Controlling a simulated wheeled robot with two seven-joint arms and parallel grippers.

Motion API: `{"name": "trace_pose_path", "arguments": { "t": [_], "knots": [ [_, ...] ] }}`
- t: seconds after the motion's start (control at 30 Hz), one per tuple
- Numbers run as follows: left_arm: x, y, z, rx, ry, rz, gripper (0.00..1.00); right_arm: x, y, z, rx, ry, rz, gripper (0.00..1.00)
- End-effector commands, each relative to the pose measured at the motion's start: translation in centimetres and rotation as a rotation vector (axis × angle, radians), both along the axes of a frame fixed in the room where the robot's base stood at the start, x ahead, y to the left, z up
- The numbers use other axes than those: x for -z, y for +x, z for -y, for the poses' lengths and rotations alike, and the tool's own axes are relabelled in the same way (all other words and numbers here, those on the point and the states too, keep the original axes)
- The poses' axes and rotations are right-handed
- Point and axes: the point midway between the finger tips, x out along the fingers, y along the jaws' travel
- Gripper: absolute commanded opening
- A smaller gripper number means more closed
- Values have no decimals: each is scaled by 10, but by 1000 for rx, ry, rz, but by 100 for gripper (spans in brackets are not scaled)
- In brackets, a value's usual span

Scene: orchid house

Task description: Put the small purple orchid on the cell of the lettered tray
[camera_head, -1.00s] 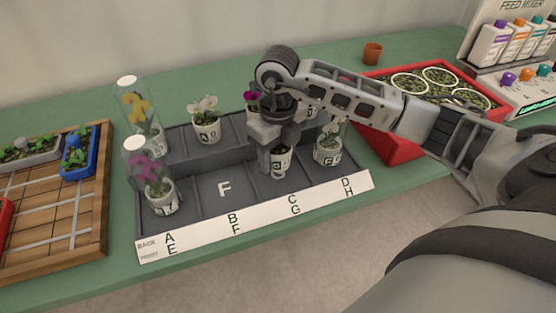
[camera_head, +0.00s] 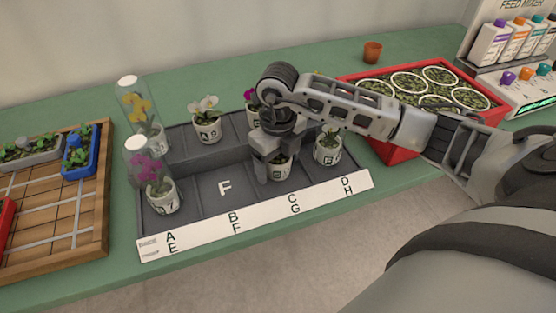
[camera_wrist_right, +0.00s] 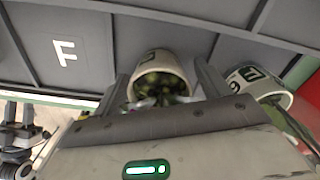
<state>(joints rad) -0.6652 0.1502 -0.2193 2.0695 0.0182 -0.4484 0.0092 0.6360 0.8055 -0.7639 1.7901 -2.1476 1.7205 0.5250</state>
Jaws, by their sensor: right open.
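The lettered tray (camera_head: 224,206) has a raised back row and a lower front row. The front cell marked F (camera_head: 224,188) is bare. A purple orchid (camera_head: 251,95) stands in the back row, its pot partly hidden by my arm. Another purple orchid (camera_head: 150,172) stands at the tray's front left under a clear cover. My right gripper (camera_head: 279,163) is open and low in the front row, right of F, its fingers on either side of a white pot (camera_head: 281,171). The wrist view shows this pot (camera_wrist_right: 160,70) between the spread fingers; its flower is mostly hidden.
A covered yellow orchid (camera_head: 138,104) and a white orchid (camera_head: 205,110) stand in the back row. A potted plant (camera_head: 327,149) stands close right of my gripper. A red crate (camera_head: 392,147) is at right, a wooden board (camera_head: 60,215) at left.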

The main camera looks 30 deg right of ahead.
Motion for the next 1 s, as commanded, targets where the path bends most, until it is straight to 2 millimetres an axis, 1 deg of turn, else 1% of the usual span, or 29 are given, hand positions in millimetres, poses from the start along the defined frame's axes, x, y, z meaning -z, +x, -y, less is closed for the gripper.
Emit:
{"name": "trace_pose_path", "arguments": {
  "t": [0.17,0.4,0.53,0.7,1.0],
  "knots": [
    [2,0,0,0,0,1,36,-28,1,0,-1,-1,6,75],
    [5,1,1,-1,-6,1,36,-81,1,0,-1,0,7,75],
    [5,1,1,-1,-8,3,36,-103,1,0,-1,0,5,75],
    [4,1,1,-3,-10,5,36,-118,0,0,0,0,2,75],
    [3,1,1,-4,-11,4,36,-121,0,-1,0,1,0,75]
  ]
}}
